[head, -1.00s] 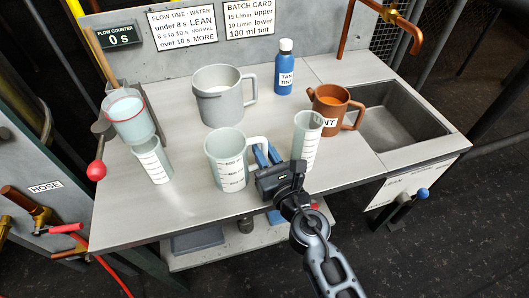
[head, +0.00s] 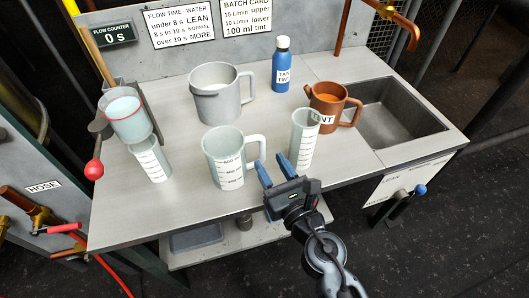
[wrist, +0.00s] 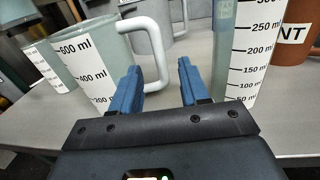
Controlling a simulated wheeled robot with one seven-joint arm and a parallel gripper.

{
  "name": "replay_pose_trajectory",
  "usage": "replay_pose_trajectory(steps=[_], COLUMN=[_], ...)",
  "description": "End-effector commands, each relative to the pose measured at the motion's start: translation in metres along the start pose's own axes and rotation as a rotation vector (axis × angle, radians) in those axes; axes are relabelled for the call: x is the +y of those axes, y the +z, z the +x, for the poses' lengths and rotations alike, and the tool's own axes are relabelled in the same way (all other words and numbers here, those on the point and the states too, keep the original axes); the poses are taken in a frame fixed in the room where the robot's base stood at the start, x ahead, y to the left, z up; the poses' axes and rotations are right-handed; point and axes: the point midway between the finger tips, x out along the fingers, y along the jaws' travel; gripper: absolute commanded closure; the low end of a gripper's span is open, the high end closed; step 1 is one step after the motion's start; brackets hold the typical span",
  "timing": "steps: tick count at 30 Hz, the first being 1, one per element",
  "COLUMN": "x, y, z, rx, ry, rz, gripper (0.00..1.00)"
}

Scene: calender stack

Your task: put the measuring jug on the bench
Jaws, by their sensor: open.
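The measuring jug (head: 222,160) is pale and translucent, with a white scale and a white handle on its right side. It stands upright on the grey bench (head: 150,215) near the front edge. In the wrist view the jug (wrist: 84,62) is at the left, its handle (wrist: 150,50) ahead of my gripper. My gripper (head: 272,168) is open and empty, with blue fingers at the bench's front edge, just right of and in front of the handle. In the wrist view my gripper (wrist: 160,85) has nothing between its fingers, and they are apart from the handle.
A graduated cylinder (head: 303,140) stands close right of my gripper. Another cylinder (head: 150,160) stands left of the jug. A grey pitcher (head: 216,100), blue bottle (head: 281,70) and brown tint jug (head: 326,103) stand behind. A sink (head: 395,115) is at the right.

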Motion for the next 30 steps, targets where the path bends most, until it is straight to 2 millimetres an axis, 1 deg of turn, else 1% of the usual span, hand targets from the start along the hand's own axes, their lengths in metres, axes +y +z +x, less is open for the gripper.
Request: replay_pose_trajectory(steps=[1,3,6,9,15,23,26,29,30], x=[0.0,0.0,0.001,0.001,0.0,0.0,-0.002,-0.006,-0.008], y=[-0.002,-0.002,-0.002,-0.002,0.0,0.0,-0.004,-0.009,-0.011], z=[-0.012,-0.025,-0.042,-0.054,-0.065,-0.067,-0.081,-0.113,-0.13], rx=[0.002,0.001,0.001,0.001,0.0,0.0,0.01,0.024,0.03], ry=[-0.001,0.0,0.001,0.001,0.001,0.0,-0.009,-0.034,-0.049], rz=[0.001,0.0,0.0,-0.001,-0.001,0.007,0.092,0.311,0.435], gripper=[0.55,0.55,0.55,0.55,0.55,0.55,0.55,0.55,0.55])
